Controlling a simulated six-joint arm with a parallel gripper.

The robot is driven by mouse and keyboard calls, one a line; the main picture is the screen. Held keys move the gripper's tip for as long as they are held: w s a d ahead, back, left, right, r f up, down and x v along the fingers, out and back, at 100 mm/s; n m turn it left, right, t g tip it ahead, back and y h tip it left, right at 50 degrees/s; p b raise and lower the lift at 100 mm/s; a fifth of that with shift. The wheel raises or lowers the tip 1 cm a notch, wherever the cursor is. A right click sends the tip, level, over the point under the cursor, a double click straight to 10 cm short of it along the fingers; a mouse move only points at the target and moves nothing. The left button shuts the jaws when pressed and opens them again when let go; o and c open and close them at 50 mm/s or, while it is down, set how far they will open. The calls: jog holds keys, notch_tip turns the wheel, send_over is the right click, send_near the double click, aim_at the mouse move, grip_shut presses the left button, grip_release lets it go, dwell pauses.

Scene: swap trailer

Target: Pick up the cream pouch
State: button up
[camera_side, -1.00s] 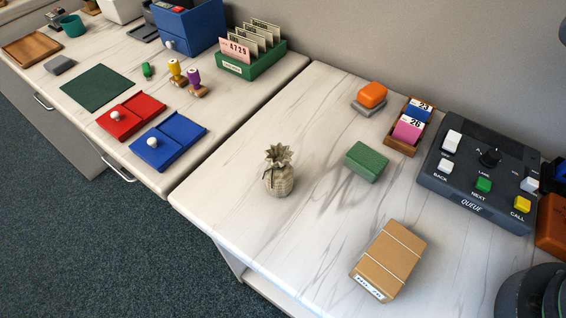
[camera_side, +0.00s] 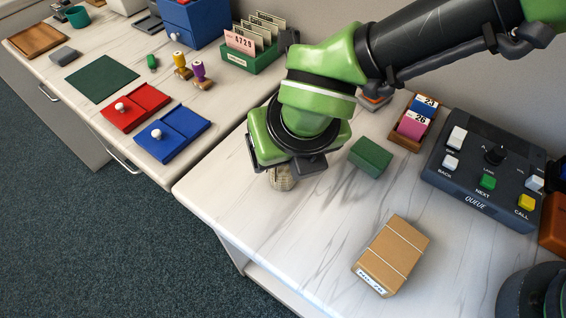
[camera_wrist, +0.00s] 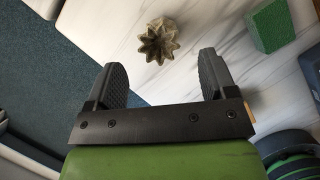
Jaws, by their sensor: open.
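The cream pouch (camera_side: 283,181) stands upright on the marble-patterned counter, with a gathered, ruffled top. In the side view my gripper (camera_side: 287,166) hangs over it and hides its top, so only its lower part shows. In the wrist view the pouch (camera_wrist: 160,41) lies just beyond the tips of my gripper (camera_wrist: 163,78), roughly between the two fingers in line. The fingers are spread apart with nothing between them. I cannot tell exactly how high the fingertips are above the pouch.
A green block (camera_side: 371,157) stands right of the pouch; it shows in the wrist view too (camera_wrist: 268,24). A cardboard box (camera_side: 392,256) lies toward the front, a card holder (camera_side: 406,139) and button panel (camera_side: 478,180) farther right. The counter's left edge (camera_side: 205,222) is near the pouch.

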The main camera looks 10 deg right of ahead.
jog(key=shift+w+x, duration=0.2)
jog(key=shift+x, duration=1.4)
jog(key=shift+w+x, duration=0.2)
jog(key=shift+x, duration=1.35)
jog(key=shift+r, duration=0.2)
jog(key=c, duration=1)
